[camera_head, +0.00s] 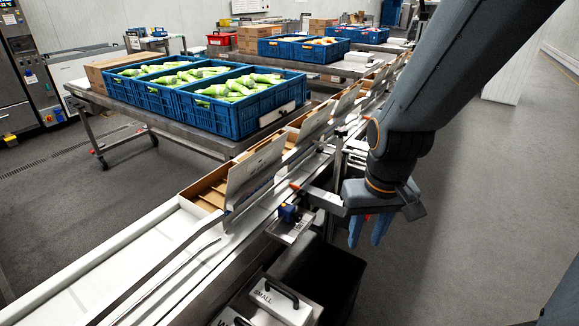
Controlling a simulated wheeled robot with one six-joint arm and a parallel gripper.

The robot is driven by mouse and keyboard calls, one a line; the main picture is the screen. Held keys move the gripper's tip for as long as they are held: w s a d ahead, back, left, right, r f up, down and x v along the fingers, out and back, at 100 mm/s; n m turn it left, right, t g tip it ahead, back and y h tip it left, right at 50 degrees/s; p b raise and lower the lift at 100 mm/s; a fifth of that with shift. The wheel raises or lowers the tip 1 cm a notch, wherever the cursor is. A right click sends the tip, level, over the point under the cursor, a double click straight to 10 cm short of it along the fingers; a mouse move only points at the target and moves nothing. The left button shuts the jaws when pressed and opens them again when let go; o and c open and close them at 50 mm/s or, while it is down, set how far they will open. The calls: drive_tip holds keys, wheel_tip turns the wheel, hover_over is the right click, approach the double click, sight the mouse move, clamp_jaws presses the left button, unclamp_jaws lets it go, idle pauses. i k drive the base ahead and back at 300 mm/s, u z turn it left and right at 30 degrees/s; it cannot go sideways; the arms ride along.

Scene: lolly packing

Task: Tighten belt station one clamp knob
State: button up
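My gripper (367,241) hangs over the right side of the conveyor belt line, its blue fingers pointing down. The fingers are apart, with no object visible between them. A small dark blue part (289,213), possibly the station one clamp knob, sits on the belt's near side rail above a small labelled metal plate (290,232). My gripper is to the right of this part and not touching it. An orange-red tip (295,186) shows just above it. A small red spot beside the fingers is too small to identify.
The white belt (120,262) runs from lower left to upper right, with cardboard boxes (207,189) and upright guide plates (255,172) along it. A lidded container marked SMALL (283,300) stands below. Blue crates (240,117) of green-white packs fill a table behind. The floor at right is clear.

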sight(298, 216)
drive_tip(key=u, duration=0.5)
drive_tip(key=k, duration=1.15)
drive_tip(key=z, duration=0.4)
drive_tip(key=i, duration=0.75)
drive_tip(key=z, duration=0.6)
